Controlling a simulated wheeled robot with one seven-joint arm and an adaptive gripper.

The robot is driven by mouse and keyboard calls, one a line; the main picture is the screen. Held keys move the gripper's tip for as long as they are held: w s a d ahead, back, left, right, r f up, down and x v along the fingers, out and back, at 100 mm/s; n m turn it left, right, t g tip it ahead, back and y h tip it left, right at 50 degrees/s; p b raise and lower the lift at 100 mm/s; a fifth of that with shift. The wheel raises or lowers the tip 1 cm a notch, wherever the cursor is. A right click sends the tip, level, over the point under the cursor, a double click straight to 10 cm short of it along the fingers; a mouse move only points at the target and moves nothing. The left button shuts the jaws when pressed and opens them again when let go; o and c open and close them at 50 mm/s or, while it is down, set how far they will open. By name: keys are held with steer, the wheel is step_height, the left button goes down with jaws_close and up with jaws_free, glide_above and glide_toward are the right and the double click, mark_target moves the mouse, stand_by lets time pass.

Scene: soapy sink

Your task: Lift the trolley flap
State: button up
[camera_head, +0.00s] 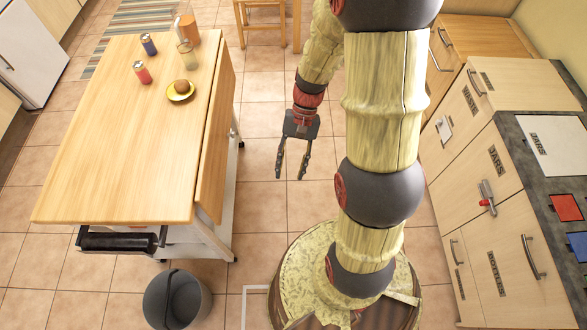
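The wooden trolley (120,130) stands on the left in the head view. Its flap (216,140) hangs down along the trolley's right side, below the level of the top. My gripper (291,176) points down over the tiled floor, to the right of the flap and apart from it. Its two fingers are spread with nothing between them. The flap's lower edge shows partly; its outer face is seen only at a steep angle.
On the trolley top are a yellow plate (180,95) with a brown round item, two cans (142,73), a glass (187,55) and an orange jug (188,28). A dark bucket (176,300) stands in front. Cabinets (480,200) line the right. Tiled floor lies between.

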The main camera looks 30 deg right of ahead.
steer(key=shift+s+r+n+h, duration=0.15)
steer(key=shift+s+r+h, duration=0.05)
steer(key=shift+r, duration=0.25)
steer(key=shift+s+r+n+h, duration=0.15)
steer(key=shift+s+r+h, duration=0.05)
steer(key=shift+r, duration=0.25)
